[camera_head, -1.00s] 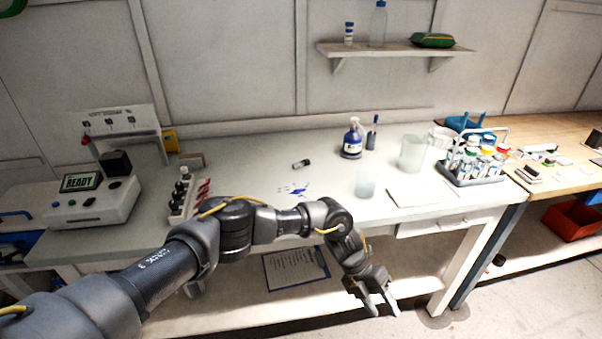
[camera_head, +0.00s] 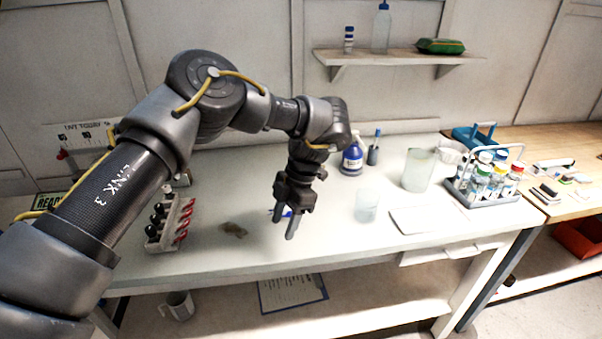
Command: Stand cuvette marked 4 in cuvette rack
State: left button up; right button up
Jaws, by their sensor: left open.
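A pale rack (camera_head: 154,243) stands on the left of the bench, with several dark-capped pieces and red parts along it. It looks like the cuvette rack. No number 4 can be read in the view. A small dark-capped vial lay on the bench earlier; it does not show now, and my left arm and gripper cover that part of the bench. My left gripper (camera_head: 284,227) is open, pointing down over the middle of the bench, right of the rack. Nothing shows between its fingers. My right gripper is not in view.
A clear beaker (camera_head: 366,206), larger beaker (camera_head: 417,170), blue bottle (camera_head: 352,160) and white pad (camera_head: 420,220) stand or lie to the right. A caddy (camera_head: 484,199) holds several bottles.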

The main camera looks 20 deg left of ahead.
aim_at(168, 213)
jog(key=i, duration=1.15)
